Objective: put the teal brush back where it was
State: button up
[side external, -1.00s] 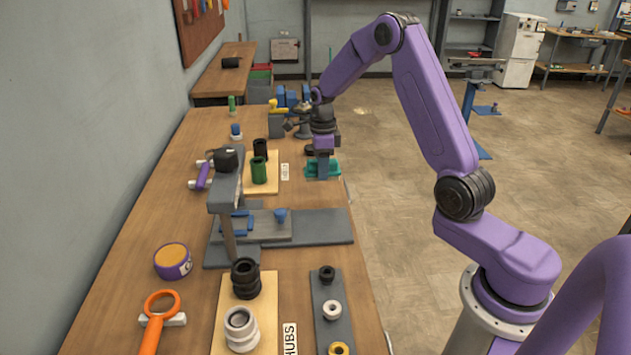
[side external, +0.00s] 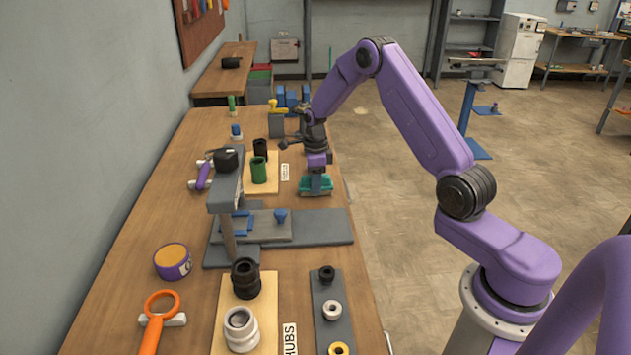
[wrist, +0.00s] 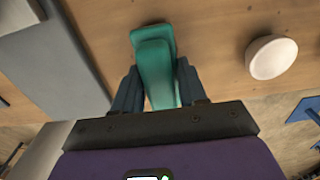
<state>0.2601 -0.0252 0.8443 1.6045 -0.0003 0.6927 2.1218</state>
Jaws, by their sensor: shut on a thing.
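The teal brush (side external: 315,189) is at the right edge of the wooden bench, just beyond the grey base plate of the fixture. My gripper (side external: 317,182) points down over it with its jaws shut on it. In the wrist view the brush (wrist: 155,62) shows as a long teal piece between the two dark fingers of my gripper (wrist: 160,92). I cannot tell whether its underside touches the bench or hangs slightly above it.
A grey fixture base (side external: 325,226) lies close in front of the brush. A wooden board with a green cup (side external: 258,170) stands to its left. A white round thing (wrist: 272,57) shows at the right of the wrist view. Blue and yellow tools (side external: 277,108) stand behind.

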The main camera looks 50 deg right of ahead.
jog(key=shift+f, duration=0.15)
jog(key=o, duration=1)
notch_tip(320, 180, up, 12)
jog(key=s+a+r+n, duration=0.2)
jog(key=s+a+n, duration=0.1)
jog(key=a+n, duration=0.25)
jog(key=s+a+r+n, duration=0.2)
jog(key=s+a+n, duration=0.1)
jog(key=a+n, duration=0.3)
jog(key=s+a+r+n, duration=0.1)
jog(key=s+a+n, duration=0.4)
jog(key=s+n, duration=0.45)
jog(key=s+a+r+n, duration=0.1)
jog(key=s+a+n, duration=0.4)
jog(key=s+n, duration=0.45)
jog(key=s+d+n, duration=0.1)
jog(key=s+n, duration=0.2)
jog(key=s, duration=0.1)
jog(key=s+d+n, duration=0.1)
jog(key=s+n, duration=0.2)
jog(key=s, duration=0.1)
jog(key=s+f+n, duration=0.1)
jog(key=s+n, duration=0.2)
jog(key=s, duration=0.2)
jog(key=shift+s+d+f, duration=0.1)
jog(key=shift+d, duration=0.3)
